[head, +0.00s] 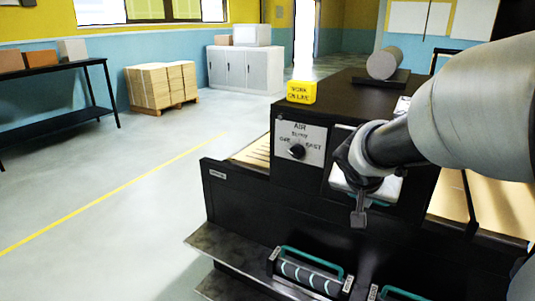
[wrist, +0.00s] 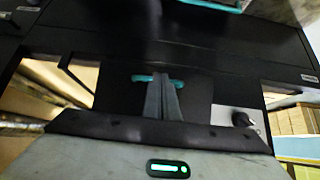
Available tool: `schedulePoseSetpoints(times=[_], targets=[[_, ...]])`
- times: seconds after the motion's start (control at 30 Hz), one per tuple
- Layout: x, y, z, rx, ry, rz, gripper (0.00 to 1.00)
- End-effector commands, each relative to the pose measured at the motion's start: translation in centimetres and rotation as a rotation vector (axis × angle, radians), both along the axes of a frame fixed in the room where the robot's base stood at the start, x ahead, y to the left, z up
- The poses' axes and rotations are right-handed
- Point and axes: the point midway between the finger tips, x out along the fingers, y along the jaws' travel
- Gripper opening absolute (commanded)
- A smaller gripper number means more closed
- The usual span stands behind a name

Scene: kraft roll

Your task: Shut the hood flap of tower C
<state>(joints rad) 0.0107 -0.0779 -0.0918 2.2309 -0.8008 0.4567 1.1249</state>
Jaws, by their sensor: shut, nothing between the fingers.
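The dark machine housing (head: 290,185) carries a panel with a dial (head: 297,151). No letter C is legible, so I cannot confirm which tower this is. Beside the dial panel, a pale flap-like panel (head: 392,188) shows partly behind my arm, with a teal bar along its lower edge (head: 377,202). My gripper (head: 358,218) is shut and empty, pointing down in front of this panel. In the wrist view, the shut fingers (wrist: 163,88) overlap a teal bar (wrist: 142,78); I cannot tell whether they touch it. The flap's angle is mostly hidden.
A metal ledge (head: 235,252) and teal-handled roller units (head: 308,272) lie below my gripper. A yellow sign (head: 301,92) and a grey roll (head: 384,62) sit on top of the housing. The floor at left is clear.

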Motion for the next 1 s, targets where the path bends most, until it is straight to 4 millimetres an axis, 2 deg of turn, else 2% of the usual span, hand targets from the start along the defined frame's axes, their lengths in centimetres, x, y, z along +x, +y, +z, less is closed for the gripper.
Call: schedulePoseSetpoints(times=[0.1,0.3,0.67,1.0], targets=[[1.4,-1.0,-0.6,-0.001,0.002,-0.001,0.00],[2.4,-1.7,-1.2,-0.001,-0.001,-0.001,0.00],[2.6,-1.7,-1.3,-0.001,-0.002,-0.001,0.00],[3.4,-2.1,-3.1,-0.035,-0.056,0.001,0.00]])
